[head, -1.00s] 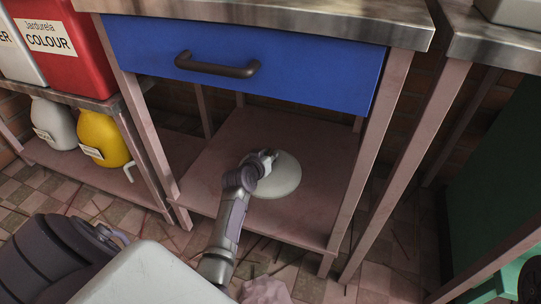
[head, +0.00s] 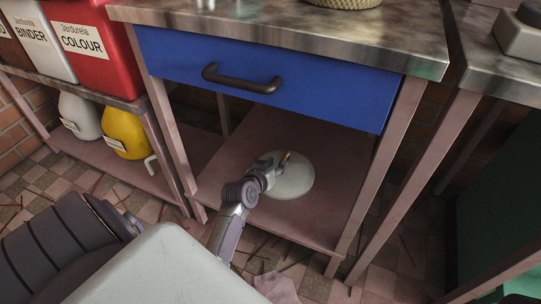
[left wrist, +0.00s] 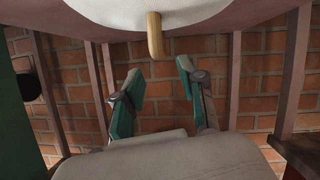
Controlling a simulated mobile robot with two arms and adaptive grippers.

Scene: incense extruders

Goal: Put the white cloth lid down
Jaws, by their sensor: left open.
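The white cloth lid (head: 297,180) is a pale round disc lying on the lower shelf under the blue drawer. Its short wooden handle (head: 285,159) stands up beside my left gripper (head: 272,163). In the left wrist view the lid (left wrist: 145,12) fills the top edge, with its tan handle (left wrist: 155,36) pointing down. There, my left gripper (left wrist: 158,88) has its two teal-padded fingers spread apart with nothing between them. The handle is clear of both fingertips. My right gripper is not in view.
The shelf (head: 335,205) has bare room around the lid. The blue drawer (head: 260,75) and worktop (head: 290,25) are above it, with table legs (head: 380,170) at the sides. White and yellow jugs (head: 124,134) stand on the left shelf. A pale pink thing (head: 277,288) lies on the floor.

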